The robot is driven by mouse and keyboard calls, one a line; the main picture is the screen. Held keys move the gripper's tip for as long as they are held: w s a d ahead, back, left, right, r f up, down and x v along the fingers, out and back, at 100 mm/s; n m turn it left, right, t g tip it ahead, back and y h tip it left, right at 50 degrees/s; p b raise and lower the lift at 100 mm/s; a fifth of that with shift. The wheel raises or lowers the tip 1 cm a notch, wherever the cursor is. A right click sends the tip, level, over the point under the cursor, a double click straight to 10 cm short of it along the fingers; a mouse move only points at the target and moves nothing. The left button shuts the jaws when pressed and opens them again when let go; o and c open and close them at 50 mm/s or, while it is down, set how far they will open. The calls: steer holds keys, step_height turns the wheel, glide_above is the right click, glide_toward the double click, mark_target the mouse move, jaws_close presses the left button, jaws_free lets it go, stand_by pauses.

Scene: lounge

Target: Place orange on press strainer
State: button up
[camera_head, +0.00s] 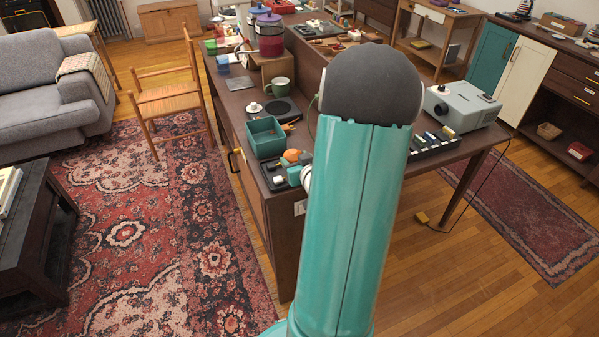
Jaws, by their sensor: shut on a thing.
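A small round orange-coloured thing (292,155), likely the orange, shows just left of my arm, over or on a dark tray (272,184) near the desk's front corner. Whether it rests there or is held up cannot be told. I cannot pick out the press strainer for sure; the dark tray with small pale pieces is partly hidden by my arm.
The patterned rug (150,230) is clear in front.

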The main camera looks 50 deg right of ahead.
steer(key=f, duration=0.2)
steer(key=s+f, duration=0.1)
steer(key=shift+d+f, duration=0.1)
steer(key=shift+f, duration=0.55)
steer(key=shift+f, duration=0.1)
steer(key=shift+f, duration=0.35)
steer(key=shift+f, duration=0.15)
steer(key=o, duration=1)
steer(key=shift+f, duration=0.1)
